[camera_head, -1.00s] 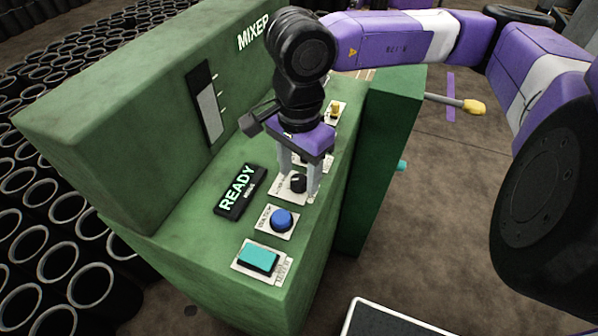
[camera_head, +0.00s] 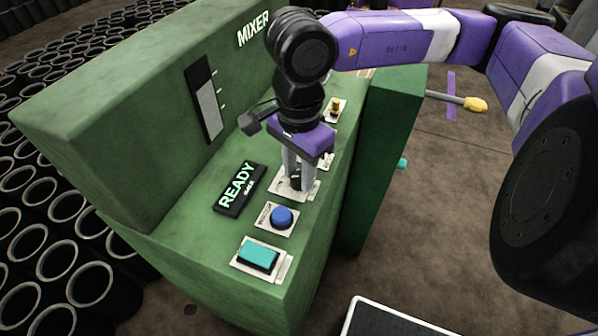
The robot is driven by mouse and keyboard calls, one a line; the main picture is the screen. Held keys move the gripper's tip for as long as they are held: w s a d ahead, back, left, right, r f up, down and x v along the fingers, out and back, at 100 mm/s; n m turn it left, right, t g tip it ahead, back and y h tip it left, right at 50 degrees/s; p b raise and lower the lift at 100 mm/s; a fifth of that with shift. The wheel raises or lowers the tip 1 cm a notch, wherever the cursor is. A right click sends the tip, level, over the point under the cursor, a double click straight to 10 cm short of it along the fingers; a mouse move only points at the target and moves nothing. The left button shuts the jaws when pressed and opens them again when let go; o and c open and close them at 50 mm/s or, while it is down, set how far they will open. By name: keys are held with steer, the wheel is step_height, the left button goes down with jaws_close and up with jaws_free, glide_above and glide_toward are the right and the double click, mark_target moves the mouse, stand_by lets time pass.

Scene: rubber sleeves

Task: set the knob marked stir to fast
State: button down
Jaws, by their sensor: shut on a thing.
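The green mixer console (camera_head: 215,257) carries a row of controls along its sloped top. A small black knob (camera_head: 296,179) on a white label plate (camera_head: 280,189) stands beyond the blue button. My gripper (camera_head: 298,182) points down over this knob and is shut on it, with fingers on both sides. The fingers and the purple palm hide much of the knob and its plate. The lettering on the plate is too small and covered to read, so I cannot tell its setting.
A blue button (camera_head: 282,216) and a teal square button (camera_head: 259,254) sit nearer me. A READY display (camera_head: 239,188) lies left of the knob. A yellow switch (camera_head: 336,106) is beyond my gripper. A lever with a yellow end (camera_head: 474,104) sticks out at right.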

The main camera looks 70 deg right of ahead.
steer(key=m+b, duration=0.1)
steer(key=b, duration=0.1)
steer(key=m+b, duration=0.1)
steer(key=b, duration=0.2)
steer(key=shift+f, duration=0.4)
steer(key=m+b, duration=0.3)
steer(key=b, duration=0.1)
steer(key=m+b, duration=0.3)
steer(key=b, duration=0.1)
steer(key=shift+r+m, duration=0.1)
steer(key=shift+m, duration=0.2)
steer(key=shift+r+m+b, duration=0.25)
steer(key=shift+m+b, duration=1.15)
steer(key=shift+b, duration=0.15)
steer(key=shift+r, duration=0.1)
steer(key=c, duration=1)
jaws_free()
steer(key=shift+c, duration=0.2)
